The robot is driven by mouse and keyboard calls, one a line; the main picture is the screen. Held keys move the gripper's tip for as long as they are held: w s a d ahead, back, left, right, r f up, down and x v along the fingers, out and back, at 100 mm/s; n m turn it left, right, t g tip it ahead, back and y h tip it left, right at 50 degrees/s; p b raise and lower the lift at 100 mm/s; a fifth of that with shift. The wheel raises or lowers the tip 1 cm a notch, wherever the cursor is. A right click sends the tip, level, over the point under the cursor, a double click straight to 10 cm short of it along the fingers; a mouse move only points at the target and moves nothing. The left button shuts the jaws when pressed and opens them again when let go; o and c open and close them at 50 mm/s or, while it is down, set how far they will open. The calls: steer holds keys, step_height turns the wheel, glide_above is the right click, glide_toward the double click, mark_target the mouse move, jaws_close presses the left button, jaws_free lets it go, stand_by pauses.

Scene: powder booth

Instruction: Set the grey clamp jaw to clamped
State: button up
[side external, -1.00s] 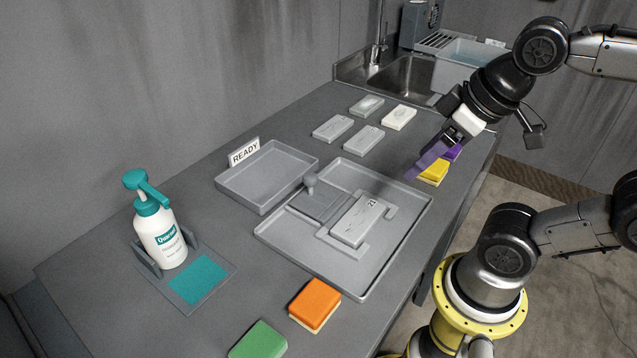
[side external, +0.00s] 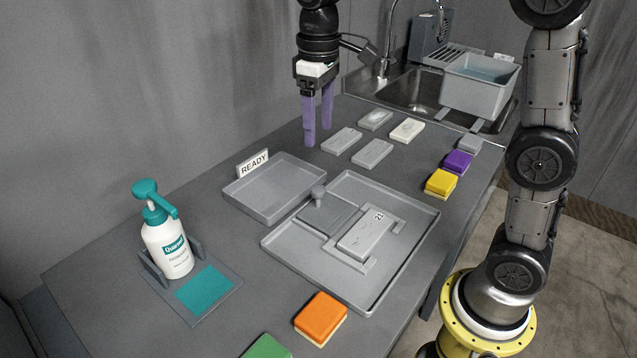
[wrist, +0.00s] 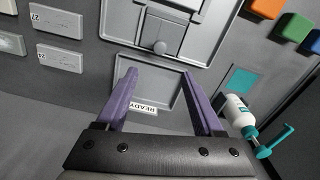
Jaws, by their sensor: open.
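Whether the jaw touches the block is hard to tell. My gripper (side external: 318,132) has purple fingers, spread and empty, pointing down over the back of the bench, behind the jaw.
An empty tray (side external: 232,200) with a READY sign (side external: 253,163) stands left of the clamp tray. Several grey and white blocks lie right of my gripper. A spray bottle (side external: 168,245), an orange sponge (side external: 321,316) and a yellow sponge (side external: 441,182) are also on the bench.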

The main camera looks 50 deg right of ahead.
mark_target(318, 188)
step_height(318, 188, down, 14)
stand_by(0.6)
jaws_close()
stand_by(1.3)
